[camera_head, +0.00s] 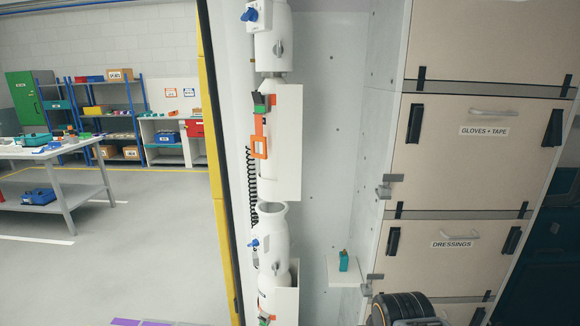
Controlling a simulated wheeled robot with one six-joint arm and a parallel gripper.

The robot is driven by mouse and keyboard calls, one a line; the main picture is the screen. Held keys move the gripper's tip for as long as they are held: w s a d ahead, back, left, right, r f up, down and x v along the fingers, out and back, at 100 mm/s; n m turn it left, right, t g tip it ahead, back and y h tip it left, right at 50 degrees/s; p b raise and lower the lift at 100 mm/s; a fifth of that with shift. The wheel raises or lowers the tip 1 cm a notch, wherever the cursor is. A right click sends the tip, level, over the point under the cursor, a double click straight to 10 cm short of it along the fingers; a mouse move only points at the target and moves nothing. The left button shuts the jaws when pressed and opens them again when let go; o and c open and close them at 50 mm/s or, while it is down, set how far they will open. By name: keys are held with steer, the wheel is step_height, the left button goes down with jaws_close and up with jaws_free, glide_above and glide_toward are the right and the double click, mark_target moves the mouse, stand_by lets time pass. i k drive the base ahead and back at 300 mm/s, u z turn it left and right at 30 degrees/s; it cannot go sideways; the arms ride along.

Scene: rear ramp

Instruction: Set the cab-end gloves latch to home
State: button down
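The gloves locker front (478,160) is a beige panel labelled "GLOVES + TAPE" with a pale handle (493,112). Dark upright bars sit near its left edge (415,123) and right edge (553,128); both look slightly tilted. A grey bracket-like piece (385,188) sticks out at the panel's lower left. I cannot tell which of these is the cab-end latch, nor its setting. The panel appears closed. My gripper is not in view; a dark ribbed rounded part at the bottom, probably of my arm, covers part of the lower lockers.
Below is the "DRESSINGS" front (450,245) with similar dark bars and a grey piece (370,281). A small white shelf (345,272) carries a teal object (343,260). White cylinders (273,140) stand left of the bare wall. A workbench (50,150) stands farther left on open floor.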

mark_target(556, 137)
steer(key=z, duration=1.75)
steer(key=i, duration=1.2)
steer(key=u, duration=0.45)
